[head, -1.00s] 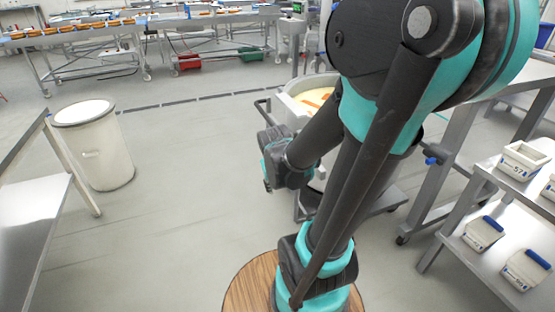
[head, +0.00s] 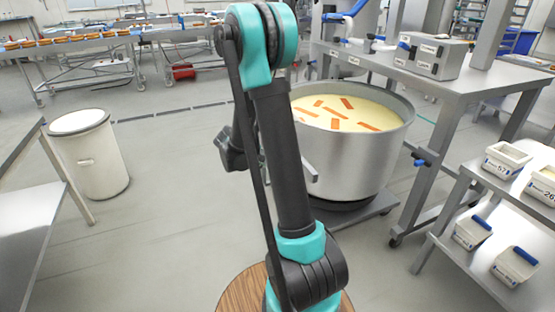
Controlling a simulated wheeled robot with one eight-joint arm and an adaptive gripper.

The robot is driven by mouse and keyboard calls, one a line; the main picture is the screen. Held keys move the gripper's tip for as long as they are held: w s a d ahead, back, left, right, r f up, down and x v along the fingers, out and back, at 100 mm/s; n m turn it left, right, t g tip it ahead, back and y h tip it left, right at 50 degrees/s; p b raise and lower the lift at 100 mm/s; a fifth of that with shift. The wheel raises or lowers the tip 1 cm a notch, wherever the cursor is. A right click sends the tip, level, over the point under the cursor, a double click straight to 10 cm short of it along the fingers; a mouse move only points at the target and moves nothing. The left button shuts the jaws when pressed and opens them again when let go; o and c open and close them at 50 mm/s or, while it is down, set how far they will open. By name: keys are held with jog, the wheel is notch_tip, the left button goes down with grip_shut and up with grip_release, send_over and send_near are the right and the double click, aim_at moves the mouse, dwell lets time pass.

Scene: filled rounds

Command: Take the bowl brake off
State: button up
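A large steel bowl (head: 365,165) stands right of centre on a low wheeled base (head: 378,211). It is filled with something pale yellow with several orange strips on top. A grey bar (head: 309,168) shows at the bowl's left side, partly behind my arm. I cannot make out which part is the bowl brake; the left of the base is hidden by my arm. The dark end of my arm with my gripper (head: 232,156) shows just left of my upright arm link, left of the bowl and apart from it. Its fingers cannot be made out, so its opening is unclear.
A steel table (head: 455,85) with a control box (head: 435,55) stands behind and right of the bowl. A shelf (head: 455,250) with white tubs is at the right. A white bin (head: 92,160) and a steel table (head: 30,215) are left. The floor between is clear.

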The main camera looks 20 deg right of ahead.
jog(key=w+f+n+t+h, duration=0.1)
jog(key=w+f+h, duration=0.3)
jog(key=w+f, duration=0.55)
jog(key=w+a+f+n+t+h, duration=0.1)
jog(key=w+f+t+h, duration=0.1)
jog(key=w+f+h, duration=0.35)
jog(key=w+d+f, duration=0.1)
jog(key=w+d, duration=0.2)
jog(key=d, duration=0.4)
jog(key=w+d+f+y, duration=0.1)
jog(key=w+d, duration=0.3)
jog(key=d, duration=0.4)
jog(key=shift+w+d, duration=0.15)
jog(key=shift+d, duration=0.1)
grip_shut()
